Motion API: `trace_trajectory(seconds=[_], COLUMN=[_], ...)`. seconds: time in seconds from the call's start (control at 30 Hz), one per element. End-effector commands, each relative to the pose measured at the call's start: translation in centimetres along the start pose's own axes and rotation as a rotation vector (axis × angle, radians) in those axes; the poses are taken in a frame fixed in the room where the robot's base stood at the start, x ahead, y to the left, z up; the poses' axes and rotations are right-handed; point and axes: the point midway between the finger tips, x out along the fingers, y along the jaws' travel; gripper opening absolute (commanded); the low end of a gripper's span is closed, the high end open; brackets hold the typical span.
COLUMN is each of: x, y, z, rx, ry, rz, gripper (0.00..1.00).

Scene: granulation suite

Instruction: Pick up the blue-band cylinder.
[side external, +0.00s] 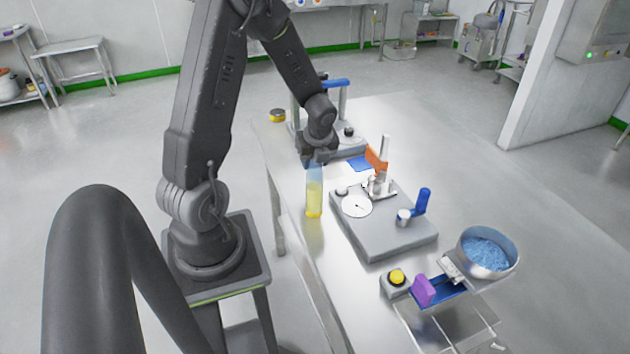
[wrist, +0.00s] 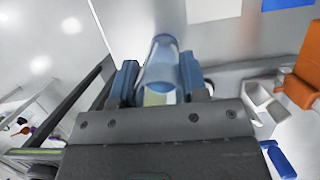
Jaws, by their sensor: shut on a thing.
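The blue-band cylinder (side external: 314,196) is a clear, tall vessel with yellow content below and a bluish upper part. It stands upright near the left edge of the steel table (side external: 335,262) in the side view. My gripper (side external: 316,161) is at its top, shut on it from above. In the wrist view the cylinder (wrist: 163,60) sits between the two blue fingers of my gripper (wrist: 160,78). The fingers hide part of its upper end. I cannot tell whether its base touches the table.
A grey device (side external: 385,238) with a white dial, an orange part (side external: 376,159) and a blue handle (side external: 421,201) stands close right of the cylinder. A frame with a blue bar (side external: 335,84) stands behind. A bowl of blue granules (side external: 487,252) and a yellow button (side external: 397,276) are at the front right.

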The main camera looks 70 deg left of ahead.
Motion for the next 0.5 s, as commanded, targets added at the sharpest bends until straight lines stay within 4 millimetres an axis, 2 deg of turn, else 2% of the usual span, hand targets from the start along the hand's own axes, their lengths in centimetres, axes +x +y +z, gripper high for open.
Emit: trace_trajectory(seconds=[0.03, 0.3, 0.5], x=[-0.01, -0.02, -0.04], y=[0.0, -0.01, -0.02], z=[0.0, 0.01, 0.03], rx=[0.0, 0.0, 0.0], ry=[0.0, 0.0, -0.001], rz=[0.0, 0.0, -0.001], gripper=[0.27, 0.01, 0.0])
